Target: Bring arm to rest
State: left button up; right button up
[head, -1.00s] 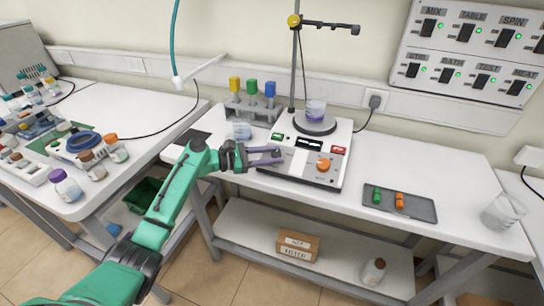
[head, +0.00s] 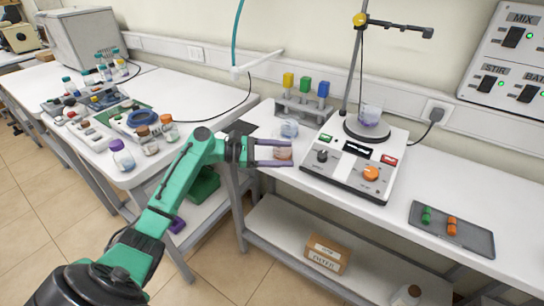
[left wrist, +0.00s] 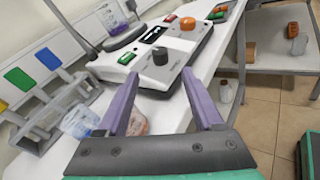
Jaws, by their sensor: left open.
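My left arm reaches in from the lower left in the head view. Its gripper (head: 289,153) is open, with purple fingers spread, over the left front part of the middle bench, left of the white hotplate stirrer (head: 345,165). Nothing is held between the fingers. A small container with pinkish contents shows behind the fingers in the head view, and partly behind one finger in the left wrist view (left wrist: 136,122). In the left wrist view the gripper (left wrist: 162,84) points at the stirrer's dark knob (left wrist: 160,55). My right gripper is not in view.
A beaker with purple liquid (head: 371,119) stands on the stirrer plate beside a stand. A rack with coloured blocks (head: 305,103) and a clear beaker (head: 289,129) stand behind the gripper. A dark tray (head: 480,240) lies at right. Bottles crowd the left bench (head: 190,96).

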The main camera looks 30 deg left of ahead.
pick_arm(q)
jog(key=v, duration=0.4)
